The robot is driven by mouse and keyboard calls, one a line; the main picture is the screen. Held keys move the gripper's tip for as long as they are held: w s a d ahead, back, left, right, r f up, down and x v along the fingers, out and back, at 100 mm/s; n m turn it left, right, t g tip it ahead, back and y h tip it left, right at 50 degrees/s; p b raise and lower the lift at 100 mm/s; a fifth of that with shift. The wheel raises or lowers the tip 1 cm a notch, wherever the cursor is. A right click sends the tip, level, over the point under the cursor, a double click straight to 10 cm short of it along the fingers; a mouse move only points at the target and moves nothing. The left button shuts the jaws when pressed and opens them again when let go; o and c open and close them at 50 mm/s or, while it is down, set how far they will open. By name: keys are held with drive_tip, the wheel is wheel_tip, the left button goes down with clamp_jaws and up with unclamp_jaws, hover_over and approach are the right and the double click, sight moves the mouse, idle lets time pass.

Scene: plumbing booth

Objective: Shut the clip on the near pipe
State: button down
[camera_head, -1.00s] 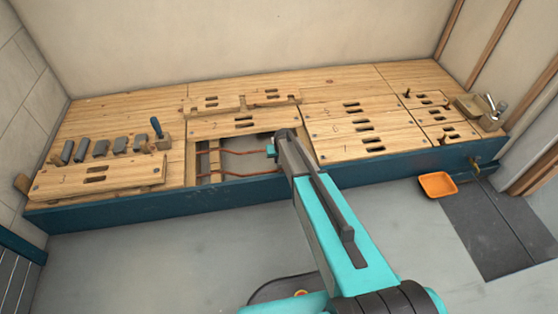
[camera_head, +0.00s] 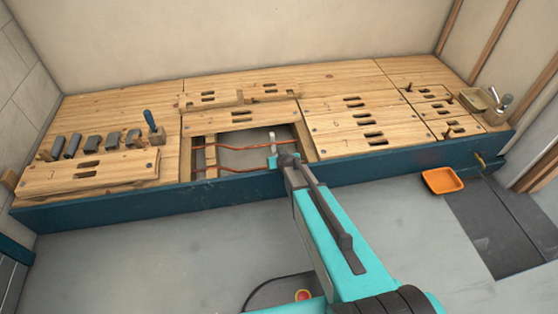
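Two copper pipes run across an open bay in the wooden deck. The near pipe (camera_head: 238,172) lies close to the blue front board, and the far pipe (camera_head: 238,149) lies behind it. My gripper (camera_head: 278,158) is over the right part of the bay, at the right-hand stretch of the pipes. A small pale grey upright piece shows at its tip, and I cannot tell whether it is a finger or a clip. My arm hides the right end of the near pipe. No clip can be made out clearly, and the finger opening is too small to judge.
A wooden joist (camera_head: 211,157) crosses the bay at left. Loose board 3 (camera_head: 90,173), grey blocks (camera_head: 73,146) and a blue-handled tool (camera_head: 151,121) lie left. The blue front board (camera_head: 110,207) edges the deck. An orange tray (camera_head: 442,181) is on the floor at right.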

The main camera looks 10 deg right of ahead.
drive_tip(key=shift+a, duration=0.1)
idle(0.3)
drive_tip(key=c, duration=1.6)
unclamp_jaws()
drive_tip(key=shift+c, duration=0.2)
drive_tip(key=shift+s, duration=0.15)
drive_tip(key=p+v, duration=0.3)
drive_tip(key=v, duration=1)
drive_tip(key=shift+s+p, duration=0.35)
drive_tip(key=shift+r, duration=0.1)
